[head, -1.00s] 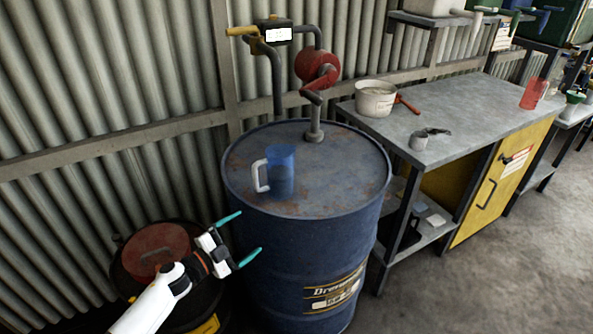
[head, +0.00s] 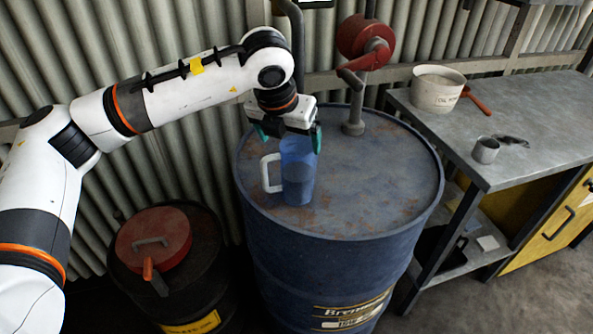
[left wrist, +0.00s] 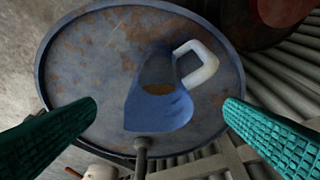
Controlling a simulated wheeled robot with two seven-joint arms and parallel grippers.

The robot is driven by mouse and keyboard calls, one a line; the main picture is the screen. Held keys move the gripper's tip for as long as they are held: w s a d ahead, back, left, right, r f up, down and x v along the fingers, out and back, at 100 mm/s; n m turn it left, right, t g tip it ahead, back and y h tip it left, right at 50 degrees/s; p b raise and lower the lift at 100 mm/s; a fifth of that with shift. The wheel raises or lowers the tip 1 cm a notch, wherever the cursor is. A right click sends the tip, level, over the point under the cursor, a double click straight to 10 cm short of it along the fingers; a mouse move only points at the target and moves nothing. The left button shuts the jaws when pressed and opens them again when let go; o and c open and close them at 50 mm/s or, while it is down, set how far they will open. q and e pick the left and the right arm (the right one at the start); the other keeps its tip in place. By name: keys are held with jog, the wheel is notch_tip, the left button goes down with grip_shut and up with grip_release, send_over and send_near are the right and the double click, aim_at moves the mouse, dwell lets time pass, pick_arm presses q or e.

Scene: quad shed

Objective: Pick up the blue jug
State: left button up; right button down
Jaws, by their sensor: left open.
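The blue jug (head: 299,175) stands upright on top of the blue drum (head: 370,190), its white handle facing left in the head view. It is see-through, with some brownish content low inside, as the left wrist view (left wrist: 158,100) shows. My left gripper (head: 290,138) is directly above the jug, pointing down, with its teal fingers apart. In the left wrist view the open fingers (left wrist: 160,115) lie to either side of the jug, with gaps between them and it. The fingertips partly overlap the jug's rim in the head view. My right gripper does not show.
A red hand pump (head: 365,45) rises from the drum behind the jug. A smaller dark drum with a red lid (head: 153,235) stands at the left. A grey bench (head: 540,120) at the right holds a white bucket (head: 435,92) and a metal cup (head: 485,150).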

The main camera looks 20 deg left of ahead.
aim_at(297, 157)
pick_arm(q)
jog(key=p+x, duration=0.2)
jog(key=x, duration=0.7)
jog(key=shift+w+r, duration=0.15)
jog(key=shift+w, duration=0.05)
jog(key=shift+r, duration=0.1)
jog(key=c, duration=1.3)
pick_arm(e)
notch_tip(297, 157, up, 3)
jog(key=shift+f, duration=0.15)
